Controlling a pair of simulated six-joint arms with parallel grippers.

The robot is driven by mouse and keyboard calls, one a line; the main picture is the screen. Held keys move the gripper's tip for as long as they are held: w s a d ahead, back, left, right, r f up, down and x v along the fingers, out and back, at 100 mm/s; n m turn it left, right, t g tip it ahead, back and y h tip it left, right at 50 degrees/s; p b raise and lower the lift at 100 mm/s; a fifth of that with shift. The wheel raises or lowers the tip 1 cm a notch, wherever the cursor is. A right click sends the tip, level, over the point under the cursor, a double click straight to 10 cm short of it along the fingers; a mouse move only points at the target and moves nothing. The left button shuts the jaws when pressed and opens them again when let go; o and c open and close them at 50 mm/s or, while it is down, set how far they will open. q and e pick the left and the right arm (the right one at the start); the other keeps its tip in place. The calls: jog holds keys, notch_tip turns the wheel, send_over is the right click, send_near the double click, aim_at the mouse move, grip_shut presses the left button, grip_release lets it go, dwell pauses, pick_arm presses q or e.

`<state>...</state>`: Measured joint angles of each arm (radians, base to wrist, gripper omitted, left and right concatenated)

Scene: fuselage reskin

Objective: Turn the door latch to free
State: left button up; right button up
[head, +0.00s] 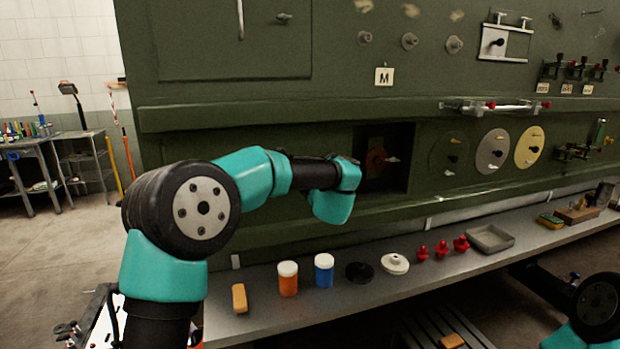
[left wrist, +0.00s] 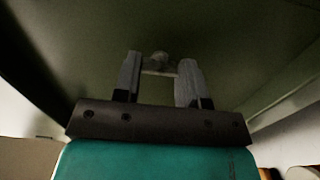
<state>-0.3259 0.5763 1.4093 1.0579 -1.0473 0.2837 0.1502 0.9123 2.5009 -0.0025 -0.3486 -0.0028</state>
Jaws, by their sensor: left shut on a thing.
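My left gripper (left wrist: 158,70) is shut on a small grey piece, apparently the door latch (left wrist: 160,57), which stands out from a dark green surface in the left wrist view. In the head view my left arm reaches in front of the green fuselage panel, and its wrist hides the fingers and what they hold. Another small latch-like fitting (head: 283,18) sits on the upper left door (head: 210,50), well away from the gripper. My right arm shows at the lower right; its gripper is not in view.
A dark recess (head: 402,180) with a reddish fitting (head: 375,162) opens right of my left wrist. Below, a grey shelf (head: 330,302) carries an orange jar (head: 288,280), a blue jar (head: 324,270), discs, red knobs and a tray (head: 490,238). A ledge runs above my arm.

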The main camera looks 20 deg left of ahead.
pick_arm(q)
jog(key=shift+n, duration=0.3)
jog(key=o, duration=0.9)
jog(key=v, duration=1.7)
jog(key=shift+s+d, duration=0.1)
jog(key=shift+s, duration=0.15)
jog(key=shift+f, duration=0.15)
